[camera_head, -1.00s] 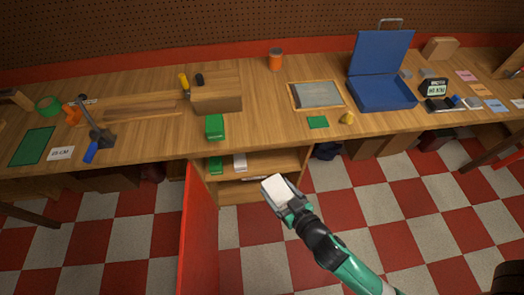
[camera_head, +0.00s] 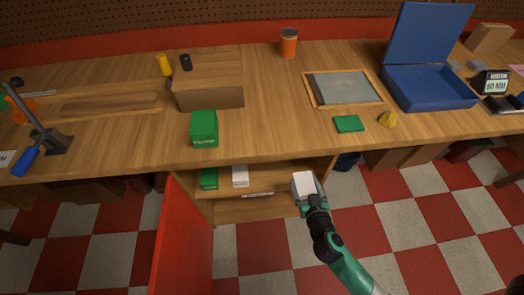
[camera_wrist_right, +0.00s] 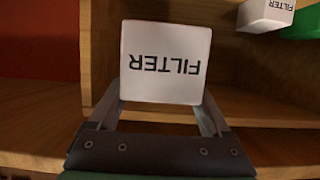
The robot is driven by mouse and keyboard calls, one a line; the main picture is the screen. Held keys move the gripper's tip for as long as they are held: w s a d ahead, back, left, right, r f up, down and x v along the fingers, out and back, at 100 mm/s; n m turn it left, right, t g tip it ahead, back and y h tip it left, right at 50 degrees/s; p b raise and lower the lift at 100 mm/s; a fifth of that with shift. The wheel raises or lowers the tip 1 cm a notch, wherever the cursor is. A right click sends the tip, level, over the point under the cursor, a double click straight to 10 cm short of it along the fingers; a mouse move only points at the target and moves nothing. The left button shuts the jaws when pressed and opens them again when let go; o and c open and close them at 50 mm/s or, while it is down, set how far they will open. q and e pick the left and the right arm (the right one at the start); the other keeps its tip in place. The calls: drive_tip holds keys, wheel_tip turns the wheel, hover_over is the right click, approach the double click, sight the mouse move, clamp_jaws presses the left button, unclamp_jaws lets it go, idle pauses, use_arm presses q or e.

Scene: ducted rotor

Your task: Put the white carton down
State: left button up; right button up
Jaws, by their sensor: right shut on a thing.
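The white carton (camera_head: 304,184) is held in my right gripper (camera_head: 310,200), in front of the right side of the open cabinet shelf (camera_head: 262,210) below the bench. In the right wrist view, the carton (camera_wrist_right: 165,62) shows the upside-down word FILTER and sits between the two fingers of the right gripper (camera_wrist_right: 160,118). Another white carton (camera_head: 240,176) stands on the shelf beside a green carton (camera_head: 209,178); it also shows at the top of the wrist view (camera_wrist_right: 266,14). My left gripper is not in view.
The red cabinet door (camera_head: 184,240) stands open at the left. The workbench (camera_head: 260,120) overhangs the shelf and carries a green box (camera_head: 204,128), a wooden block (camera_head: 208,92), a blue case (camera_head: 430,88) and a green pad (camera_head: 348,124). Shelf room shows right of the standing white carton.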

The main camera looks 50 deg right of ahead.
drive_tip(key=shift+w+d+r, duration=0.1)
drive_tip(key=shift+w, duration=0.05)
drive_tip(key=w+d+f+b, duration=0.2)
drive_tip(key=d+f, duration=0.1)
drive_tip(key=w+d+f+b, duration=0.2)
drive_tip(key=w+d+f, duration=0.1)
drive_tip(key=d, duration=0.1)
drive_tip(key=w+d+f+b, duration=0.1)
drive_tip(key=w+d+f, duration=0.1)
drive_tip(key=d+f, duration=0.1)
drive_tip(key=shift+w+d+b, duration=0.15)
drive_tip(key=shift+d+b, duration=0.25)
drive_tip(key=shift+d, duration=0.25)
drive_tip(key=shift+d+f, duration=0.15)
drive_tip(key=shift+f, duration=0.05)
drive_tip(key=shift+w, duration=0.1)
drive_tip(key=shift+w+d+f, duration=0.1)
drive_tip(key=shift+d+f, duration=0.05)
wheel_tip(320, 180, down, 4)
drive_tip(key=b, duration=0.3)
drive_tip(key=shift+d+r, duration=0.1)
drive_tip(key=shift+r, duration=0.3)
drive_tip(key=o, duration=1.4)
drive_tip(key=shift+f, duration=0.1)
